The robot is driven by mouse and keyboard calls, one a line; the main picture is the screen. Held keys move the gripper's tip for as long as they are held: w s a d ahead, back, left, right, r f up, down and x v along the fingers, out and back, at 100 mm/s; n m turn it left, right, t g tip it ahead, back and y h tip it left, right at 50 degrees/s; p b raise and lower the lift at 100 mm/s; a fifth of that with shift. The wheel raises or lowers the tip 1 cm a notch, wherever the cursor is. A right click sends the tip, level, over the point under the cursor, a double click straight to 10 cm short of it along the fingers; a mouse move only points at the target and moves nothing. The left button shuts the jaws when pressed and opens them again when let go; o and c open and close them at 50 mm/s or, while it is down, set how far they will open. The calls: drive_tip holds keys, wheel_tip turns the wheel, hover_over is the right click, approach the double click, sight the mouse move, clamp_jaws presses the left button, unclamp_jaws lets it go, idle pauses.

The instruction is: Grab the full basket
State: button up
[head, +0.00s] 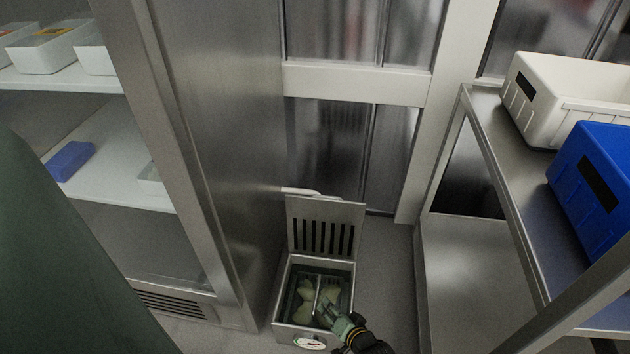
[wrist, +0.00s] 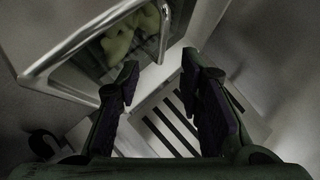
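A metal box-shaped cooker (head: 285,300) stands on the floor with its slotted lid (head: 325,228) raised behind it. Inside, several pale filled pasta pieces (head: 303,300) lie in the dark basket area; the basket's own rim and handle are hard to make out. My gripper (head: 326,304) is over the front right of the opening and hides part of the contents. In the wrist view, my gripper (wrist: 158,82) has its fingers apart, with the cooker's pale edge showing between them. The pasta (wrist: 118,42) shows at upper left, and the slotted lid (wrist: 165,128) below.
A tall steel cabinet with white shelves (head: 115,150) stands close on the left. On the right, a metal rack (head: 500,190) bears a white bin (head: 560,95) and a blue bin (head: 600,185). A narrow strip of floor (head: 388,270) is clear between cooker and rack.

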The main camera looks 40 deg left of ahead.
drive_tip(key=x, duration=0.8)
drive_tip(key=shift+a+b, duration=0.2)
drive_tip(key=shift+b, duration=0.1)
drive_tip(key=shift+s, duration=0.1)
drive_tip(key=shift+c, duration=0.4)
clamp_jaws()
drive_tip(key=shift+r, duration=0.1)
